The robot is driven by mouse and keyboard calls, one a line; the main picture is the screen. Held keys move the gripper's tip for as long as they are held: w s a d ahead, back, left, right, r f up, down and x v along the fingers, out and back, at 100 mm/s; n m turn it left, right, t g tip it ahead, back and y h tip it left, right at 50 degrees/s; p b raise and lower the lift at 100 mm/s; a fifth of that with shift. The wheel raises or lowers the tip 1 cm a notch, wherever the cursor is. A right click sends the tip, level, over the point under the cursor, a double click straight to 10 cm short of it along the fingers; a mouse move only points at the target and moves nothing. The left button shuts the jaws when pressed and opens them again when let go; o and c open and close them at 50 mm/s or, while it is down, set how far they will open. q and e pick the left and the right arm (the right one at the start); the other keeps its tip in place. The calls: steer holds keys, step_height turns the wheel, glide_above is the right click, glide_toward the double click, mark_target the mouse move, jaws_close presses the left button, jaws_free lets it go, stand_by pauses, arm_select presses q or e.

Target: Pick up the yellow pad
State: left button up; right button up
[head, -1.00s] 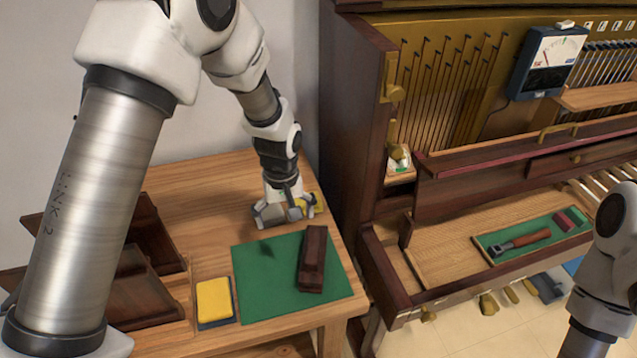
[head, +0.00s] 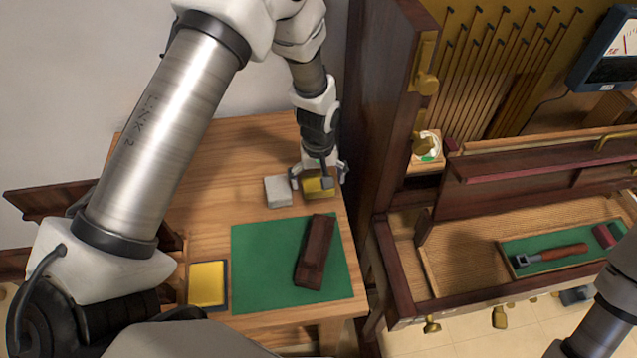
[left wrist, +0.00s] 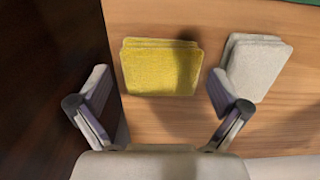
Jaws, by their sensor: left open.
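A yellow pad (head: 318,187) lies at the back right of the wooden table, beside the dark piano side. It also shows in the left wrist view (left wrist: 160,70), looking like two stacked layers. My left gripper (head: 319,183) is open above the pad, pointing down. In the left wrist view its fingers (left wrist: 160,105) stand apart, one to each side below the pad in the picture, and nothing is held. I cannot tell the exact height gap. A second yellow piece (head: 208,283) with a dark edge lies at the table's front left. My right gripper is out of view.
A light grey pad (head: 278,191) lies close left of the yellow pad. A dark wooden block (head: 314,252) rests on a green mat (head: 258,262). The piano's dark side (left wrist: 50,80) stands close to the left finger in the wrist view. A hammer (head: 550,255) lies in the piano.

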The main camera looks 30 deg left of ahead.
mark_target(318, 182)
arm_select(q)
steer(key=shift+s+r, duration=0.15)
steer(key=c, duration=1)
steer(key=shift+r, duration=0.4)
step_height(318, 182, up, 9)
steer(key=shift+r+b, duration=0.1)
steer(key=shift+b, duration=0.2)
